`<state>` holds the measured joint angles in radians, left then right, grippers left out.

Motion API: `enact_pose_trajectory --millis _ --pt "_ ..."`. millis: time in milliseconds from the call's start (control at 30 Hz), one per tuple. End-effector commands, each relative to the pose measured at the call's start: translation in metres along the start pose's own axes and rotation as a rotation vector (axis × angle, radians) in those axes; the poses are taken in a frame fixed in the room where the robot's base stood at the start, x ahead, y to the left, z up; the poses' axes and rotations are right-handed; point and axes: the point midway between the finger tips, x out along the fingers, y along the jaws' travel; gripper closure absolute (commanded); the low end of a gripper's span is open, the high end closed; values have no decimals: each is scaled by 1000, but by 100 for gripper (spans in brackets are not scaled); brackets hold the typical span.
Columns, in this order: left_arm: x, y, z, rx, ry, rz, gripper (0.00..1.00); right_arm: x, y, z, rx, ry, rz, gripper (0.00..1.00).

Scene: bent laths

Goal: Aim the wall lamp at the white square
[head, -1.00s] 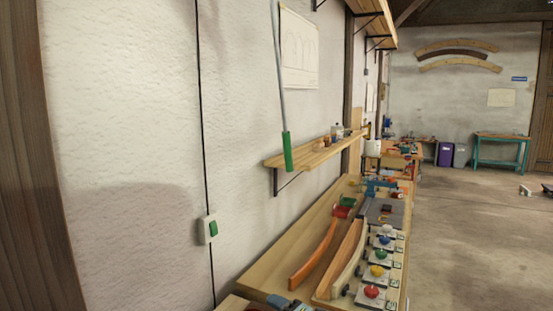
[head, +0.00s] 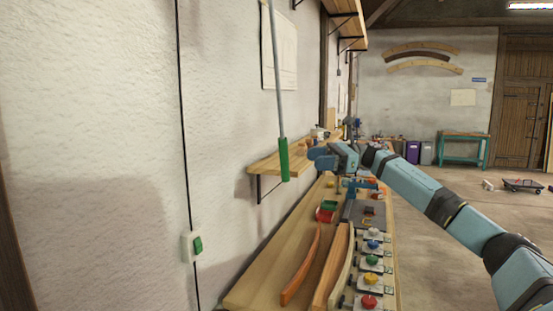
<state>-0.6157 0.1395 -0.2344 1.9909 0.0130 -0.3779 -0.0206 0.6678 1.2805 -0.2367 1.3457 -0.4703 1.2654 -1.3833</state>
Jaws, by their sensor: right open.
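A grey rod with a green grip (head: 284,160) at its lower end hangs down in front of the left wall. I take it to be the wall lamp's handle; its upper end is out of view and I see no lamp head. I cannot pick out the white square for certain. My right gripper (head: 318,157) is open, to the right of the green grip and apart from it, in front of the wooden shelf. It holds nothing that I can see. My left gripper is not in view.
The wooden shelf (head: 262,167) is on the wall behind the grip. Below, the workbench (head: 258,290) carries curved laths (head: 303,268) and a row of coloured buttons (head: 370,301). A green switch (head: 197,244) is on the wall.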

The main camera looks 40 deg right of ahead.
Motion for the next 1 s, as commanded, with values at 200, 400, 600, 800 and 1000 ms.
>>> enact_pose_trajectory --millis 200,400,600,800,1000 --pt "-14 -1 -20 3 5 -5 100 50 -1 5 1 -4 4 49" --pt "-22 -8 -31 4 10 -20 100 87 0 4 1 -3 3 49" --pt "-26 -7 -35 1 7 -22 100 107 0 2 3 -3 0 49" --pt "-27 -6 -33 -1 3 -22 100 112 0 0 3 -2 0 49" --pt "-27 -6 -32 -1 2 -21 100 112 0 0 3 -2 0 59"
